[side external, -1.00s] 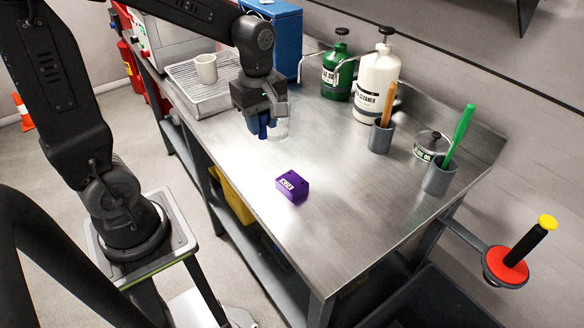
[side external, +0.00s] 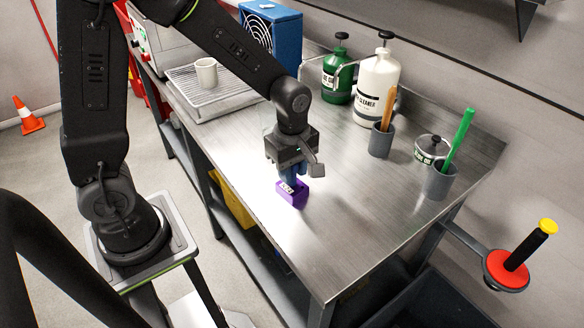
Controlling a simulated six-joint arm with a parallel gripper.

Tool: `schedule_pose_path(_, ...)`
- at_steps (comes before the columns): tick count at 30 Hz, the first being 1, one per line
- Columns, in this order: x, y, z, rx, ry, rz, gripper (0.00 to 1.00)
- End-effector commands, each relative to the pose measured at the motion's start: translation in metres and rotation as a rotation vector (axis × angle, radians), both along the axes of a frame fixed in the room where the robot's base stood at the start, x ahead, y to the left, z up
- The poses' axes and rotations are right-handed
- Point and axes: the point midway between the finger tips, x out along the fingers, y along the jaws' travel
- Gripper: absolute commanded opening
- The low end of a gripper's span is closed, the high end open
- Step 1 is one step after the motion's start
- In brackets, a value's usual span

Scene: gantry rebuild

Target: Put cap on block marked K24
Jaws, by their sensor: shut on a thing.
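The purple block (side external: 293,199) sits on the steel bench near its front edge. Its white label faces the camera, but the marking is too small to read surely. My gripper (side external: 291,178) points down right over the block, its blue fingers at the block's top. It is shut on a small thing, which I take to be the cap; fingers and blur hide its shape. I cannot tell whether the cap touches the block.
A white cup (side external: 206,72) stands on a drain rack (side external: 212,98) at back left. A green bottle (side external: 337,80), a white bottle (side external: 377,92), grey holders with an orange handle (side external: 389,108) and a green handle (side external: 458,138), and a tin (side external: 430,151) stand behind. The bench right of the block is clear.

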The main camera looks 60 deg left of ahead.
Motion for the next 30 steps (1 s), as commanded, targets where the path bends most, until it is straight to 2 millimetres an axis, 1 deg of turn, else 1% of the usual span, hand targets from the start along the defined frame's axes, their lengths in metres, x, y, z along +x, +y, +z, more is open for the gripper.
schedule_pose_path(6, 0.000, 0.000, -0.003, 0.000, 0.001, 0.000, 0.08)
schedule_pose_path(7, 0.000, 0.000, -0.003, 0.000, 0.000, 0.000, 0.32)
schedule_pose_path(14, 0.000, 0.000, -0.003, 0.000, 0.000, 0.000, 0.54)
schedule_pose_path(15, 0.000, 0.000, -0.003, 0.000, 0.000, 0.000, 0.56)
schedule_pose_path(23, 0.000, 0.000, -0.001, 0.000, -0.001, 0.000, 0.56)
schedule_pose_path(26, 0.001, 0.000, 0.008, 0.000, -0.004, 0.000, 0.56)
schedule_pose_path(29, 0.001, 0.000, 0.025, 0.000, -0.006, 0.000, 0.56)
schedule_pose_path(30, 0.001, 0.000, 0.034, 0.000, -0.007, 0.000, 0.56)
